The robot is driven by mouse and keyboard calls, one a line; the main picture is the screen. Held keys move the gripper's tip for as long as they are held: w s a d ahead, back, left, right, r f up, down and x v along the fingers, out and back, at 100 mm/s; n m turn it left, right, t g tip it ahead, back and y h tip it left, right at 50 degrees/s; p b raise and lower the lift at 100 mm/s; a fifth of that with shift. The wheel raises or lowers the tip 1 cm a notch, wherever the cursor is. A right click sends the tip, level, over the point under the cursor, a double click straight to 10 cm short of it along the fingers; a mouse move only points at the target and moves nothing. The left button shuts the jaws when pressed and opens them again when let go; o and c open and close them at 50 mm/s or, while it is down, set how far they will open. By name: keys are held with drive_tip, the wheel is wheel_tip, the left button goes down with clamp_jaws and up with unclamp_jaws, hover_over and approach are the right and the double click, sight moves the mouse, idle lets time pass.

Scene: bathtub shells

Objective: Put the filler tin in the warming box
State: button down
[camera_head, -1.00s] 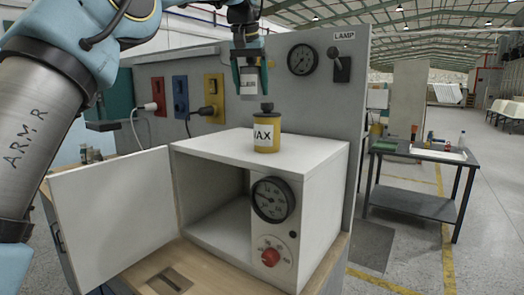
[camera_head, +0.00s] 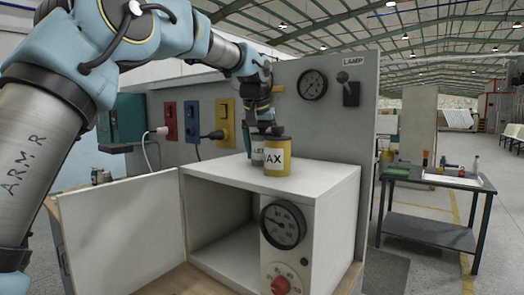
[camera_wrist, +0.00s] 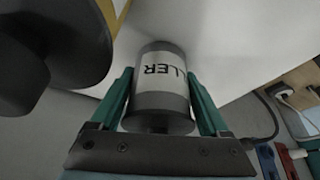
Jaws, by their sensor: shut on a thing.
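The filler tin (camera_wrist: 160,88) is grey with a white label reading "LLER" in the wrist view. My gripper (camera_wrist: 162,92) is shut on it, one green finger on each side. In the head view the filler tin (camera_head: 257,153) is at the top of the warming box, just behind the yellow tin and partly hidden by it. I cannot tell whether its base touches the box top. My gripper (camera_head: 258,133) is above and around it. The white warming box (camera_head: 345,205) has its door (camera_head: 125,230) swung wide open to the left, and the visible part of its inside is empty.
A yellow tin (camera_head: 277,160) labelled "AX" with a dark lid stands on the box top, close to the filler tin. A dial (camera_head: 283,225) and red knob (camera_head: 281,285) are on the box front. A panel with a gauge (camera_head: 312,85) and lamp switch (camera_head: 350,88) rises behind.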

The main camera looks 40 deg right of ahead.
drive_tip(key=shift+f, duration=0.1)
unclamp_jaws()
